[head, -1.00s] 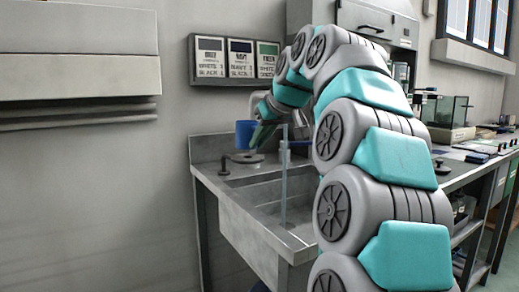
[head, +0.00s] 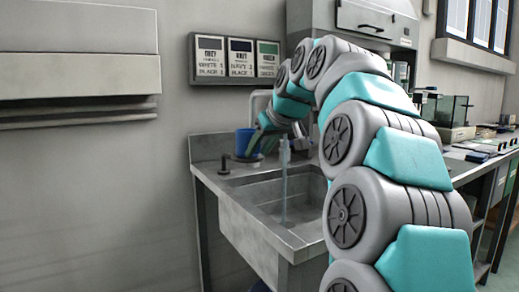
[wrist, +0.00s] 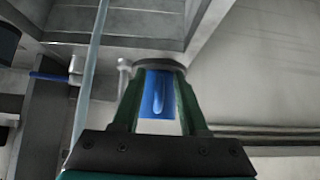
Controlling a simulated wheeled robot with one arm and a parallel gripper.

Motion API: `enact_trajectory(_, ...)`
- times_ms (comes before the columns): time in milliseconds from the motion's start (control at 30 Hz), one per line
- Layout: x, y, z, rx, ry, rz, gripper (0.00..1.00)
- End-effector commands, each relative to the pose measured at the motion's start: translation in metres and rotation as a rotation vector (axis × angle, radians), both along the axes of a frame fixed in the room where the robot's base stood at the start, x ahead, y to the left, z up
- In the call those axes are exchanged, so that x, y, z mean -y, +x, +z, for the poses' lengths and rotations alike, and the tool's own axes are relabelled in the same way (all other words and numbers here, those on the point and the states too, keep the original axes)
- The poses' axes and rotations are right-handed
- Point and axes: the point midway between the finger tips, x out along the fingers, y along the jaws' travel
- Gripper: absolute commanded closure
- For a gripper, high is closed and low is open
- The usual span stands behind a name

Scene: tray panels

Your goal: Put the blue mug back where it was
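The blue mug (head: 243,140) is at the back left corner of the sink unit, upright, at a round grey disc (head: 245,158). My gripper (head: 255,144) is at the mug's right side. In the wrist view the mug (wrist: 156,94) sits between the two green fingers of my gripper (wrist: 159,88), which are shut on its sides. The disc (wrist: 160,62) shows at the mug's base in that view. The mug looks to be resting on the disc, but the contact itself is hard to see.
The metal sink (head: 270,205) has an open basin right of the mug, with a thin upright pale post (head: 284,180) in front of it. A small dark knob (head: 224,166) stands left of the disc. A three-panel sign (head: 238,60) hangs on the wall above.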

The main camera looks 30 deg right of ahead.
Motion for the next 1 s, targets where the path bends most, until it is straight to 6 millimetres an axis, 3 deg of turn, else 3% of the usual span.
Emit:
enact_trajectory(333, 0.000, -0.005, 0.009, 0.001, 0.000, 0.000, 0.57)
enact_trajectory(800, 0.002, -0.066, 0.070, 0.003, -0.002, -0.001, 0.57)
enact_trajectory(1000, 0.003, -0.080, 0.083, 0.002, -0.001, -0.001, 0.57)
